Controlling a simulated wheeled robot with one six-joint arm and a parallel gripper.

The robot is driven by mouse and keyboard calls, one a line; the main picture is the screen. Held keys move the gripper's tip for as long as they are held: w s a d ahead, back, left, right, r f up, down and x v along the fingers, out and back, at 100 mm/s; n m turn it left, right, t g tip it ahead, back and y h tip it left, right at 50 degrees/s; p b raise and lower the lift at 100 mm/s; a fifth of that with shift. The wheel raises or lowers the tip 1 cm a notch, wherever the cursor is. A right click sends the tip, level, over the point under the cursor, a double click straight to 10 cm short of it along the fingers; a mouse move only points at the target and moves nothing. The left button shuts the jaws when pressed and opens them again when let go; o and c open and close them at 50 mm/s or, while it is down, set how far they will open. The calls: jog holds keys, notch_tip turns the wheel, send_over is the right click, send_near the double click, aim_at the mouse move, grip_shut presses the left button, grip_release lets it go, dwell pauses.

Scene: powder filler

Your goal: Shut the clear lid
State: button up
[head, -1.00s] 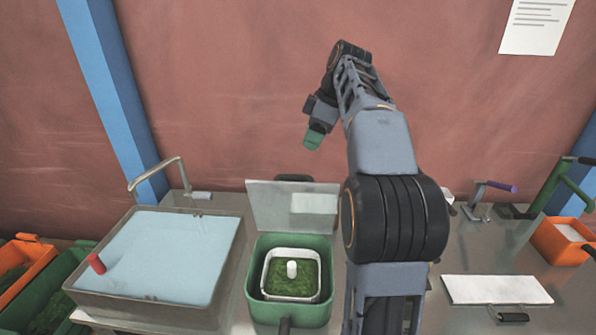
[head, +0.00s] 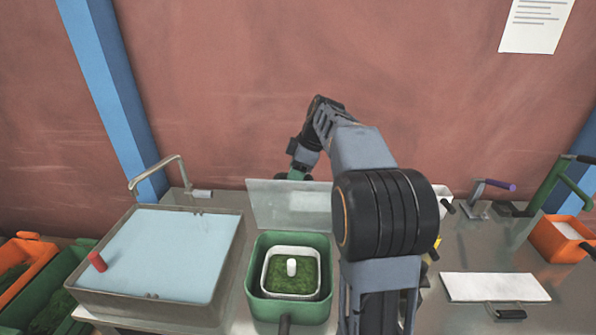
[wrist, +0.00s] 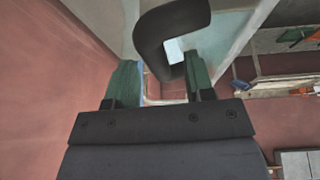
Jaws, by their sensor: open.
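The clear lid (head: 285,208) stands open and upright at the back of the green box (head: 320,240). Its dark handle (head: 281,177) is at the top edge, partly hidden by my gripper. In the wrist view the black curved handle (wrist: 148,40) is large, just ahead of the fingertips, with the see-through lid (wrist: 232,45) beyond it. My gripper (head: 297,174) is at the lid's top edge, its green fingers open. In the wrist view my gripper (wrist: 160,75) has the handle's end between or just beyond its fingers; contact is not clear.
Inside the box is a white-rimmed tray (head: 267,270) of green material with a white knob (head: 291,266). A basin (head: 120,305) with a pale blue surface and red peg (head: 97,262) stands left. A white board (head: 494,287) lies right. The wall is close behind.

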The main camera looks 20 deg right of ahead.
jog(key=shift+a+f, duration=0.15)
jog(key=shift+f, duration=0.2)
grip_shut()
dwell(0.3)
jog(key=shift+w, duration=0.1)
